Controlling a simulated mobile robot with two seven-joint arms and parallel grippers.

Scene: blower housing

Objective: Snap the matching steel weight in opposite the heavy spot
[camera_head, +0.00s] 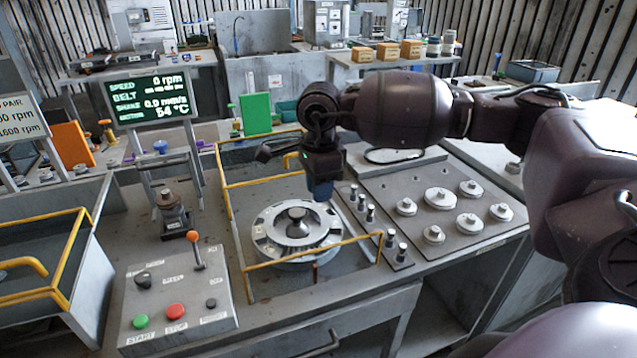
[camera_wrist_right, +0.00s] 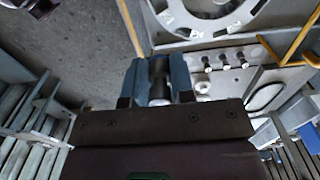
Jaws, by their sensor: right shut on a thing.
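The grey balancing disc (camera_head: 270,245) lies flat within the yellow rails, with a dark hub at its centre and marked slots around its rim. Part of its rim shows in the wrist view (camera_wrist_right: 190,45). My right gripper (camera_head: 321,190) is above the disc's back right side. In the wrist view my right gripper (camera_wrist_right: 160,75) is shut on a small steel weight (camera_wrist_right: 160,90), dark with a bright end. More steel weights (camera_head: 371,213) stand in a row on a plate right of the disc. The heavy spot cannot be made out. My left gripper is not in view.
A screen (camera_head: 150,98) reads 0 rpm, 0.9 mm/s and 54 °C. A control box (camera_head: 180,300) with green and red buttons stands at front left. A yellow rail (camera_head: 315,250) crosses in front of the disc. Several round weights (camera_head: 441,198) sit on the right panel.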

